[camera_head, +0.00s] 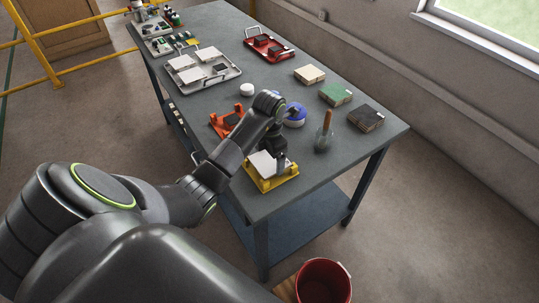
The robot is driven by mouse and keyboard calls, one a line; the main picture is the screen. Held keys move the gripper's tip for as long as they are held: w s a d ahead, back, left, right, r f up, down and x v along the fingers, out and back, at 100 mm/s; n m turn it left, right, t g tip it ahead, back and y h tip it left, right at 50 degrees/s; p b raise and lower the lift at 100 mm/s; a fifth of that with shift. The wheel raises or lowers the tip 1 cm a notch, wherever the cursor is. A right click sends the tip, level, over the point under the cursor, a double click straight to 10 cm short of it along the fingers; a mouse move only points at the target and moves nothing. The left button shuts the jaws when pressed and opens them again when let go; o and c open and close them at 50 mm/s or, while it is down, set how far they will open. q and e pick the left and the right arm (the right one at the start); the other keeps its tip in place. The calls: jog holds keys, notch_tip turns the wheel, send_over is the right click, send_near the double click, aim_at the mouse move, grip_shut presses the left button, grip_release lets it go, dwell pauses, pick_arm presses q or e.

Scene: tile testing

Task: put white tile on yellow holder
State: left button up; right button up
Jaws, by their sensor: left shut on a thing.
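A white tile (262,163) is at the yellow holder (266,184) near the table's front edge. It appears to lie on or just above the holder; I cannot tell whether it touches. My left gripper (281,163) is over the holder's right part, pointing down, and is shut on the white tile at its right side. The fingertips are small and partly hidden. My right gripper is not in view.
An orange holder (217,127) stands left of my arm. A brush with an orange handle (325,132), a blue round object (296,120) and stacked tiles (366,118) stand to the right. Trays (226,84) lie further back. A red bucket (323,283) is on the floor.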

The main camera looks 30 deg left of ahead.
aim_at(270, 160)
pick_arm(q)
jog(key=shift+f, duration=0.1)
jog(key=shift+f, duration=0.15)
jog(key=o, duration=0.8)
jog(key=shift+o, duration=0.2)
jog(key=shift+r, duration=0.2)
jog(key=shift+r, duration=0.2)
notch_tip(270, 160, up, 3)
jog(key=shift+f+b, duration=0.15)
jog(key=shift+b, duration=0.2)
notch_tip(270, 160, up, 9)
jog(key=p, duration=0.8)
